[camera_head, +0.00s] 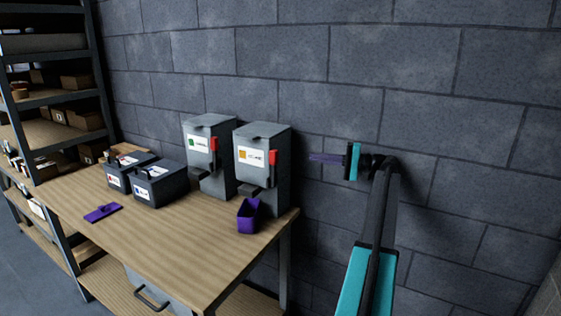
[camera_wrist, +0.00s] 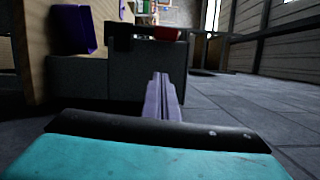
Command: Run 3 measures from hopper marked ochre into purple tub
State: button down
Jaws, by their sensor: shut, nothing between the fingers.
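The hopper marked ochre (camera_head: 262,178) is the right one of two grey hoppers at the table's right end. Its white label (camera_head: 252,157) has an orange square, and a red lever (camera_head: 272,158) sits on its side. The purple tub (camera_head: 248,215) stands upright on the table under its spout; its contents cannot be seen. My gripper (camera_head: 312,157) is shut and empty, to the right of this hopper and apart from it. The wrist view is turned sideways: it shows the shut fingers (camera_wrist: 160,76), grey hopper body (camera_wrist: 90,78), red lever (camera_wrist: 166,33) and purple tub (camera_wrist: 75,28).
A second grey hopper (camera_head: 204,172) with a green-marked label stands just left. Two dark labelled bins (camera_head: 160,190) (camera_head: 117,181) and a flat purple piece (camera_head: 103,212) lie further left on the wooden table (camera_head: 190,250). Shelving (camera_head: 60,96) stands at left. A block wall (camera_head: 390,60) runs behind.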

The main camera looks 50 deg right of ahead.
aim_at(274, 168)
jog(key=shift+s+d+r, duration=0.1)
jog(key=shift+s+r, duration=0.15)
jog(key=shift+r, duration=0.05)
jog(key=w+a+p, duration=0.5)
jog(key=w+a, duration=0.2)
jog(key=a, duration=0.1)
jog(key=shift+w+a+r, duration=0.2)
jog(key=shift+w+a, duration=0.05)
jog(key=shift+w, duration=0.15)
dwell(0.5)
